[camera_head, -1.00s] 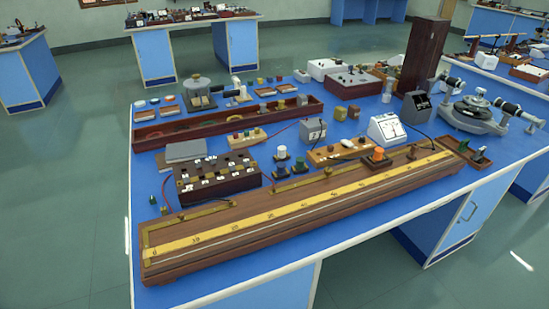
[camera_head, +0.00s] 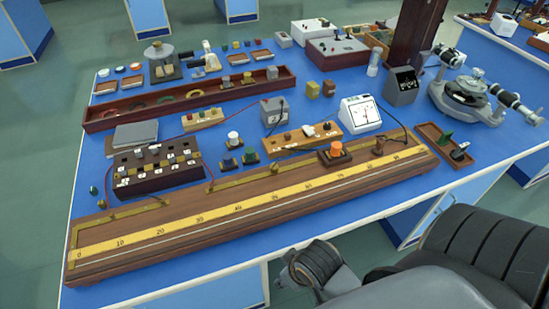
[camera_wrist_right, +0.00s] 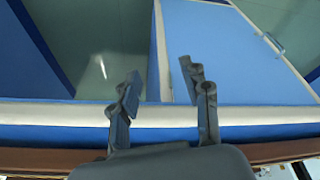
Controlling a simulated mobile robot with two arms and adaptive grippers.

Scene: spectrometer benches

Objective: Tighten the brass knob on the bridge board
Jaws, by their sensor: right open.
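The bridge board (camera_head: 190,253) is a long wooden board with a yellow scale, lying along the front of the blue bench. Small brass knobs stand on its brass strips: one near the left end (camera_head: 112,215), one mid-length (camera_head: 210,186). A darker, brownish knob (camera_head: 378,147) stands toward the right end. Which one the task means I cannot tell. My right gripper (camera_wrist_right: 160,90) is open and empty in the wrist view, over the bench's front edge. Its fingers are not clearly seen in the head view, where my right arm fills the lower right. My left gripper is not in view.
Behind the board stand a dark plug box (camera_head: 155,180), a white-faced meter (camera_head: 360,112), and a long red-brown tray (camera_head: 110,118). An orange-topped key (camera_head: 336,152) sits at the board. A small tray (camera_head: 440,142) lies right of it. Thin wires cross the bench.

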